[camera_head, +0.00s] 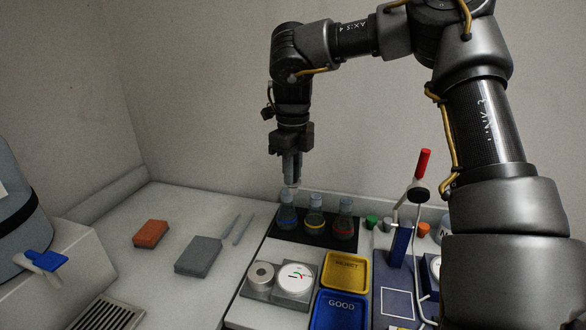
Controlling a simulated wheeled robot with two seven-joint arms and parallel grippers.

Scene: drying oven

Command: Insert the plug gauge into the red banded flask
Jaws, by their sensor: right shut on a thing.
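The red banded flask (344,226) is a clear conical flask on a black mat, the rightmost of three flasks. The yellow banded flask (314,224) stands in the middle and the blue banded flask (287,216) on the left. My right gripper (291,178) points down above the blue banded flask, left of the red banded one. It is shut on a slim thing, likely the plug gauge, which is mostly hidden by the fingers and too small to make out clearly. My left gripper is out of view.
A yellow REJECT tray (366,284) and a blue GOOD tray (320,318) lie in front of the flasks. A red-handled lever stand (422,165) rises at right. An orange block (151,234) and grey block (198,257) lie left.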

